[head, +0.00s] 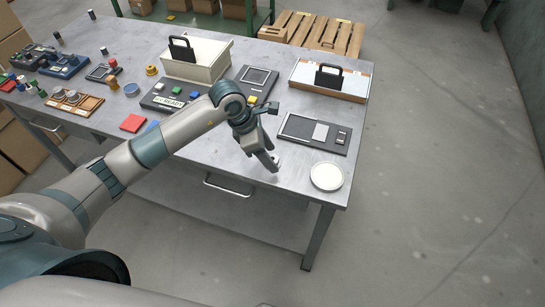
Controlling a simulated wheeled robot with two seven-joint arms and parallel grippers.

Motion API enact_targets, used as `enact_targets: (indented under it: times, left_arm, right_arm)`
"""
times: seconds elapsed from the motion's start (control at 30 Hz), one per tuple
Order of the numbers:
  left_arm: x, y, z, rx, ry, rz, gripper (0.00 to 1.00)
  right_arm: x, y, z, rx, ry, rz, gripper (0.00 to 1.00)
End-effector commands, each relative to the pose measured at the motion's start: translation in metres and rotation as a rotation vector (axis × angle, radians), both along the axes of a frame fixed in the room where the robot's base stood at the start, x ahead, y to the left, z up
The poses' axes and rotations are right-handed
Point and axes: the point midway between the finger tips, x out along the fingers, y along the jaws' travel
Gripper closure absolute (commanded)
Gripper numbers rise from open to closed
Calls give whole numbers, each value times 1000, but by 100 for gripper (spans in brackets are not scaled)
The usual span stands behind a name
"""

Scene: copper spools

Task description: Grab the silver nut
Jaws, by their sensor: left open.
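My left gripper (271,161) is over the front right part of the grey metal table (220,160), pointing down with its fingers close to the tabletop. It is open. A small pale silvery piece (278,157) shows right at the fingertips. It may be the silver nut, but it is too small and too close to the fingers to tell. I cannot see whether the fingers touch it. My right gripper is not in view.
A round white dish (327,176) and a dark tray with a pale panel (314,133) lie right of the gripper. A white bin (197,62) and a white-topped box (330,79) stand behind. Several small parts crowd the table's left side. The table's front edge is close to the gripper.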

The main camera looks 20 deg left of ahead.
Motion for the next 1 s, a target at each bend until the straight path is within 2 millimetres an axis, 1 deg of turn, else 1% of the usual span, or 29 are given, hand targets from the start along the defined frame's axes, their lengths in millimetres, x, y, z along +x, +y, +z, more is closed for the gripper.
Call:
enact_targets:
  times: [0.03,0.17,0.57,0.6,0.67,0.7,0.8,1.0]
  left_arm:
    - [0,-2,-3,0,2,0,47]
    - [1,-2,-7,1,0,0,47]
    - [1,-2,-7,1,-1,-1,47]
    - [1,-2,-7,1,-1,-1,51]
    - [1,-2,-7,1,-1,-1,66]
    - [1,-2,-7,1,-1,-1,75]
    - [1,-2,-7,1,-1,-1,98]
    - [1,-2,-7,0,-2,-1,98]
  right_arm:
    - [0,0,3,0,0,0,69]
    - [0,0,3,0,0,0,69]
    - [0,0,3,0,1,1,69]
    - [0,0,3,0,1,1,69]
    - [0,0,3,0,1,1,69]
    - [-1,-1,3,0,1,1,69]
    - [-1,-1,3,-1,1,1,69]
    - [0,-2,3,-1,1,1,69]
